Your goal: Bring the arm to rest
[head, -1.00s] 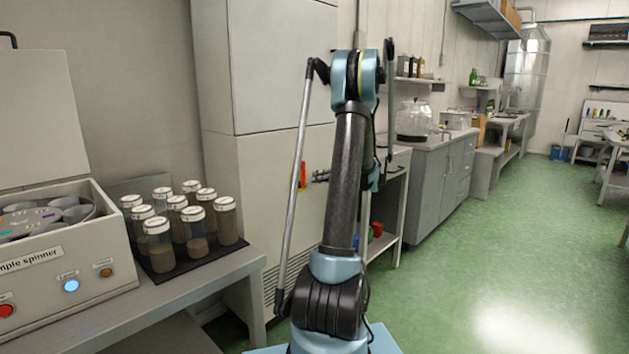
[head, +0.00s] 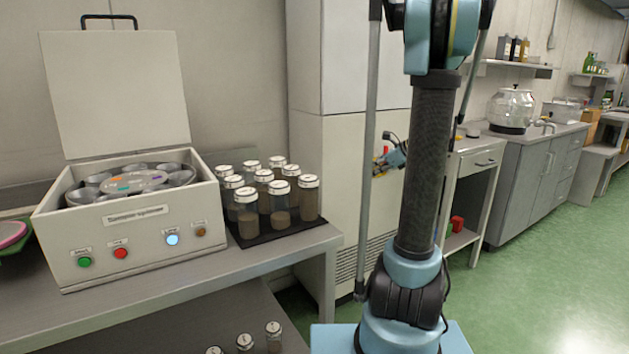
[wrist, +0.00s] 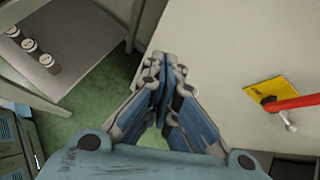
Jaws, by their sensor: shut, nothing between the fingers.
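My arm (head: 430,170) stands upright in the middle of the head view, its upper joint at the top edge. My gripper (wrist: 163,62) is shut and empty in the wrist view, its fingertips together. It hangs in front of a pale cabinet face, apart from the red handle on its right. In the head view part of my gripper (head: 396,157) shows just left of the arm column; the rest is hidden behind it.
A pale cabinet (head: 345,150) carries a red handle (wrist: 298,103) on a yellow plate (wrist: 270,92). At left a bench (head: 190,262) holds a sample spinner (head: 135,215) with its lid up and a rack of several jars (head: 279,203). Green floor (head: 540,270) is clear at right.

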